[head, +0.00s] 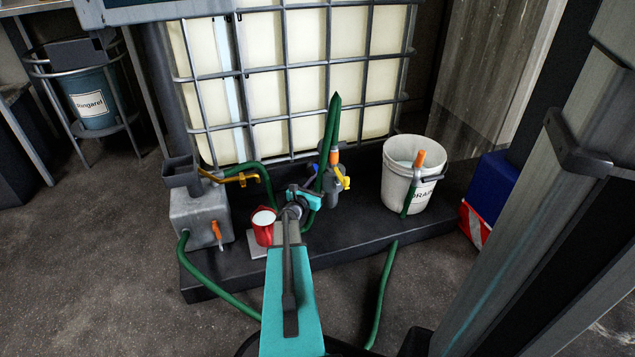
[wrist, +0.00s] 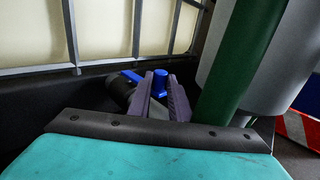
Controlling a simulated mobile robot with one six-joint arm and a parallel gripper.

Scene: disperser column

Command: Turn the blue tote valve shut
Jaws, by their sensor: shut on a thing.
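The blue tote valve (wrist: 160,77) is in the middle of the wrist view, low in front of the caged tote (wrist: 110,30). Its blue lever part (wrist: 132,76) reaches left over a dark pipe. My gripper (wrist: 163,92) has its two grey-purple fingers on either side of the blue part and is shut on it. The arm and a green hose partly hide that area, and the fingertips are not clear there.
A green hose (head: 329,140) rises close beside my gripper. A white drain bucket (head: 407,186) stands right on the black plinth (head: 345,245). A grey box (head: 199,214) with a yellow tap and a red jug (head: 263,226) stand left. Another hose (head: 381,300) lies in front.

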